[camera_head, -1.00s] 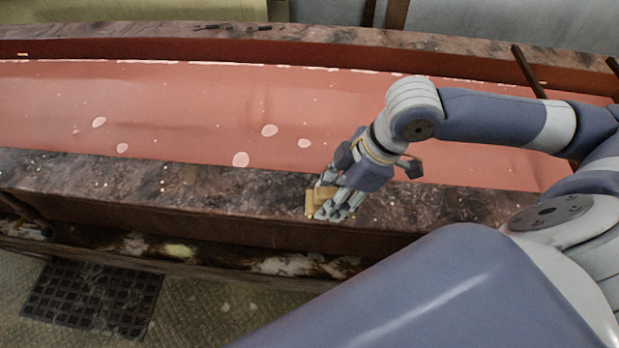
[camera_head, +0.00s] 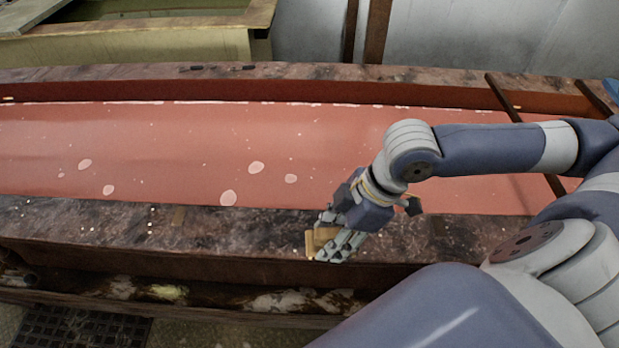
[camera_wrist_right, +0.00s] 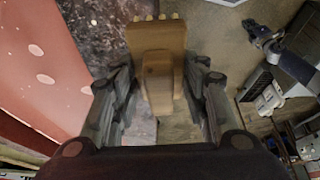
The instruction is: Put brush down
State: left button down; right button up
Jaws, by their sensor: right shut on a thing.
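The brush (camera_head: 314,243) is a small tan block near the front edge of the trough's near rim. In the right wrist view the brush (camera_wrist_right: 157,62) has a wide head with pale bristle tufts at its far end and lies between the fingers. My right gripper (camera_head: 330,242) is shut on it, over the dark mottled rim (camera_head: 100,225). I cannot tell whether the brush touches the rim. In the right wrist view, an arm and gripper (camera_wrist_right: 262,35) show at the upper right, probably my left, too small to tell its jaw state.
The long trough has a red inside (camera_head: 150,150) with pale spots. Dark bars (camera_head: 503,97) cross it at the right. A lower ledge (camera_head: 270,300) runs along the front, with a black grate (camera_head: 75,328) on the floor. The near rim left of my gripper is mostly clear.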

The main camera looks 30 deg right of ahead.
jog(key=shift+a, duration=0.1)
jog(key=shift+s+a+p, duration=0.1)
jog(key=shift+a+p, duration=0.15)
jog(key=shift+p, duration=0.15)
jog(key=s+a+m+p, duration=0.15)
jog(key=a+p, duration=0.45)
jog(key=a, duration=0.6)
jog(key=shift+n, duration=0.25)
jog(key=w+d, duration=0.1)
jog(key=w, duration=0.4)
jog(key=w+d+b, duration=0.1)
jog(key=w, duration=0.4)
jog(key=w+d+f+b, duration=0.1)
jog(key=w, duration=0.4)
jog(key=shift+d, duration=0.4)
notch_tip(320, 180, down, 3)
jog(key=shift+r+p, duration=0.15)
jog(key=shift+p, duration=0.45)
jog(key=shift+d+f, duration=0.1)
jog(key=shift+f, duration=0.4)
jog(key=shift+f, duration=0.1)
